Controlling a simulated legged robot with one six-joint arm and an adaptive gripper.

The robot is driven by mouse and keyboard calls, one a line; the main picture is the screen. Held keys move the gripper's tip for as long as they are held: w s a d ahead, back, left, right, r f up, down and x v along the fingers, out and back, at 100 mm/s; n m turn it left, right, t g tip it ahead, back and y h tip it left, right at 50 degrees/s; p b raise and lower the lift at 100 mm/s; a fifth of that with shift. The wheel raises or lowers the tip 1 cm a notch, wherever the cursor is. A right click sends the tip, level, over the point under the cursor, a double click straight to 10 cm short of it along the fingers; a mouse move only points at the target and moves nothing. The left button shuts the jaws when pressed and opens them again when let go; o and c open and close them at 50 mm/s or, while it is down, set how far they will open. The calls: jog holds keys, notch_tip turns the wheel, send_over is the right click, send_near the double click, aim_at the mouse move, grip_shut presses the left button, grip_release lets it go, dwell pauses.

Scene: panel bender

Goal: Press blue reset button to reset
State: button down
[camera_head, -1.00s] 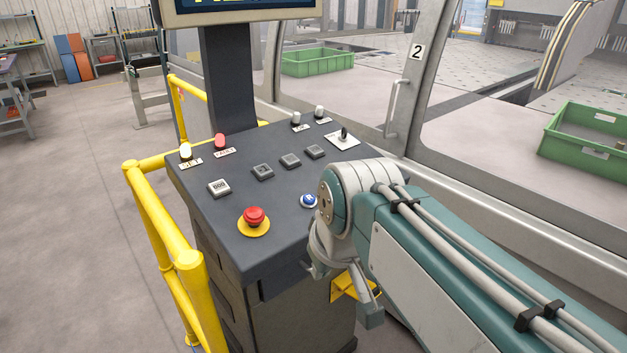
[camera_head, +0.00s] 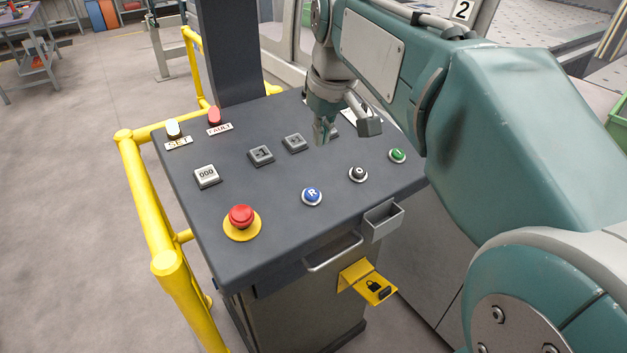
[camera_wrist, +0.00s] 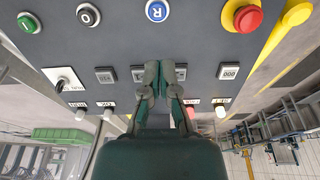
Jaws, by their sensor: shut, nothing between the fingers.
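The blue round button marked R (camera_head: 312,196) sits on the dark sloped control panel (camera_head: 270,232), right of the red emergency stop. It also shows at the top of the wrist view (camera_wrist: 157,11). My gripper (camera_head: 321,138) points down over the panel, behind the blue button and beside the grey square buttons. In the wrist view my gripper (camera_wrist: 166,68) has its fingers together with nothing between them. It is apart from the blue button. Its exact height above the panel is hard to tell.
The red emergency stop (camera_head: 241,217) is left of the blue button. A black button (camera_head: 358,174) and a green button (camera_head: 397,155) are to its right. Yellow railing (camera_head: 150,210) borders the left. A yellow lock bracket (camera_head: 368,283) projects at the front. The panel around the blue button is clear.

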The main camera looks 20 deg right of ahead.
send_near(313, 192)
jog(key=x, duration=0.7)
jog(key=shift+a, duration=0.3)
jog(key=shift+w+f, duration=0.1)
jog(key=shift+f, duration=0.25)
jog(key=shift+d+f, duration=0.1)
jog(key=shift+d, duration=0.1)
